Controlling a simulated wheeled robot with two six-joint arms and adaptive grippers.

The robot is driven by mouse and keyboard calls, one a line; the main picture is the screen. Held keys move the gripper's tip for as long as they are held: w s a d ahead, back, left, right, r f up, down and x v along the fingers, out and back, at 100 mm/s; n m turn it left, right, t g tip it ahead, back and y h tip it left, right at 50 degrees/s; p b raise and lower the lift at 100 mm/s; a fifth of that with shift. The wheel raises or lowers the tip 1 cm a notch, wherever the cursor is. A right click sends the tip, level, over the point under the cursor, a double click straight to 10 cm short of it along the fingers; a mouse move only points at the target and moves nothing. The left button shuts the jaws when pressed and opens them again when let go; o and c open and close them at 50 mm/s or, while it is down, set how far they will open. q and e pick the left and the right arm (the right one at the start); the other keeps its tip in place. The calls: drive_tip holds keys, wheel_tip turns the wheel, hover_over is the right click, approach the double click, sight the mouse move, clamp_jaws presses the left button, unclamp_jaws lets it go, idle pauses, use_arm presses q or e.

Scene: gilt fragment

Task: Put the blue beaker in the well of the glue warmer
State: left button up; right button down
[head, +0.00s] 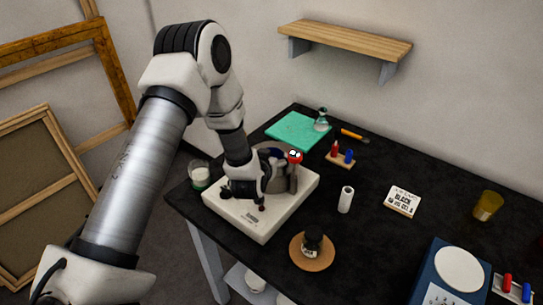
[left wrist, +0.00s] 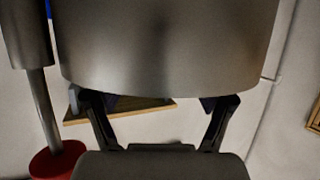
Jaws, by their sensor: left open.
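The glue warmer (head: 258,218) is a white box at the table's left end, with a grey round well on top. A dark blue patch (head: 275,153) shows at the well, largely hidden by my arm; it looks like the blue beaker, but I cannot tell how deep it sits. My left gripper (head: 272,182) is low over the warmer, beside the grey well, open. In the left wrist view its open fingers (left wrist: 160,108) reach up behind a large grey cylinder (left wrist: 165,45), their tips partly hidden. No held thing shows between them. My right gripper is out of view.
A red-topped post (head: 295,157) stands close right of the gripper; a red knob (left wrist: 58,160) shows in the left wrist view. A glass jar (head: 199,176) is left of the warmer. Mid-table is mostly clear.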

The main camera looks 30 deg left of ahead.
use_arm(q)
drive_tip(key=shift+s+r, duration=0.15)
drive_tip(key=b+v, duration=0.3)
drive_tip(key=v, duration=0.9)
idle(0.6)
